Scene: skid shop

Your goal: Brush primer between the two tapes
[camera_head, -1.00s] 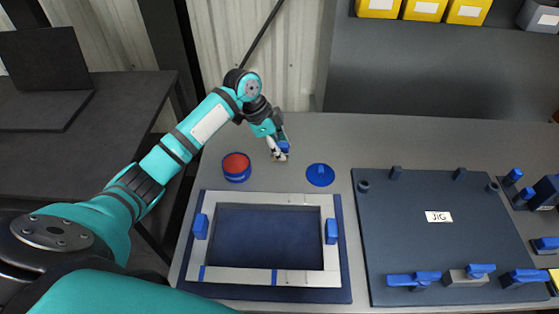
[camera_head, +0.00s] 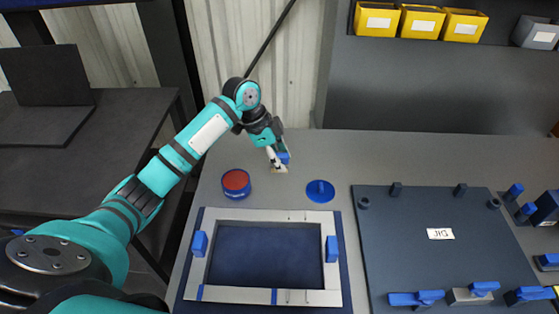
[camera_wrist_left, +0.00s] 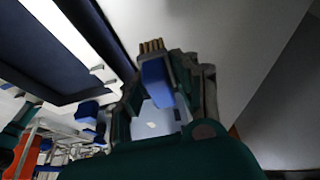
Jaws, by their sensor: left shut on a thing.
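My left gripper (camera_head: 279,158) is shut on a brush with a blue handle (camera_wrist_left: 157,80) and tan bristles (camera_wrist_left: 152,46). It is over the bench behind the frame, between the primer can and the blue lid, with the bristles apart from both. The open blue can (camera_head: 236,184) shows a red-brown top. The pale frame (camera_head: 235,295) lies on a dark blue base. Two narrow blue strips that look like tape cross its near bar, one at the left (camera_head: 199,293) and one right of centre (camera_head: 274,296). My right gripper is not in view.
A round blue lid (camera_head: 320,191) lies right of the can. Blue clamps (camera_head: 199,244) stand on the frame's left and right sides. A dark jig plate (camera_head: 440,260) with blue toggles is at right.

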